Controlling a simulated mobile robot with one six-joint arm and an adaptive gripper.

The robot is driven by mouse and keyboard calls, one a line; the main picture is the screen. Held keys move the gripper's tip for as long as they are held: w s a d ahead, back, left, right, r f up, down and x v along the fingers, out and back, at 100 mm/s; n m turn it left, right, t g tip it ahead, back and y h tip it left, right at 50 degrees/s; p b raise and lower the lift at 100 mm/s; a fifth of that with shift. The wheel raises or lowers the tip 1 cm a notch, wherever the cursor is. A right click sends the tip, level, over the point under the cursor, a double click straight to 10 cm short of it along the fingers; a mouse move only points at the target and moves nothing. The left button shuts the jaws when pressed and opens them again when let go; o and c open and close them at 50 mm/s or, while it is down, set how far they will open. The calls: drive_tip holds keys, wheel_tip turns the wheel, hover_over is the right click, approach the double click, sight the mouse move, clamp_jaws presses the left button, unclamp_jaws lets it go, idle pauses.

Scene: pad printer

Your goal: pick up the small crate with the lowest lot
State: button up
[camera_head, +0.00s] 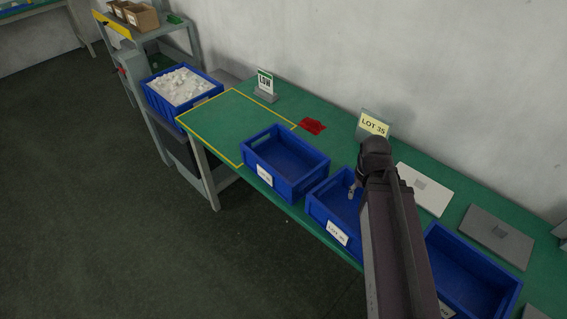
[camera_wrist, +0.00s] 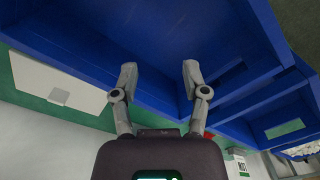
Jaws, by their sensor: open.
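Three blue small crates stand in a row on the green bench. The left crate (camera_head: 284,189) has a white front label too small to read. The middle crate (camera_head: 318,212) has a label beginning "LOT", its number unclear. The right crate (camera_head: 476,260) is partly hidden by my arm, and its label is barely visible. My gripper (camera_head: 353,190) is open and empty, with its fingers at the middle crate. In the wrist view the spread fingers (camera_wrist: 159,78) show against blue crate walls (camera_wrist: 80,45); whether they touch is unclear.
A yellow card on a stand (camera_head: 374,124) reads "LOT 35". A "LOW" sign (camera_head: 265,82) stands behind a bare yellow-outlined area (camera_head: 225,122). A red patch (camera_head: 312,126), a white plate (camera_head: 425,188) and a grey plate (camera_head: 495,235) lie on the bench. A blue bin of white parts (camera_head: 182,88) stands left.

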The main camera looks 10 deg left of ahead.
sight(302, 139)
drive_tip(key=w+a+r+n+p, duration=0.1)
drive_tip(key=w+a+r+p, duration=0.1)
drive_tip(key=w, duration=0.3)
drive_tip(key=w+a+r+n+p, duration=0.2)
drive_tip(key=w+a, duration=0.2)
drive_tip(key=w, duration=0.2)
drive_tip(key=w+a+r+n+p, duration=0.2)
drive_tip(key=w+a, duration=0.1)
drive_tip(key=w, duration=0.2)
drive_tip(key=shift+w+a, duration=0.25)
drive_tip(key=w+a+r+n+p, duration=0.3)
drive_tip(key=w+a+n, duration=0.1)
drive_tip(key=w+a, duration=0.5)
drive_tip(key=shift+w+n, duration=0.3)
drive_tip(key=shift+w, duration=0.1)
wheel_tip(302, 139, down, 8)
drive_tip(key=b, duration=0.8)
drive_tip(key=shift+f, duration=0.25)
drive_tip(key=shift+f+b, duration=2.6)
drive_tip(key=shift+b, duration=0.2)
drive_tip(key=shift+c, duration=0.2)
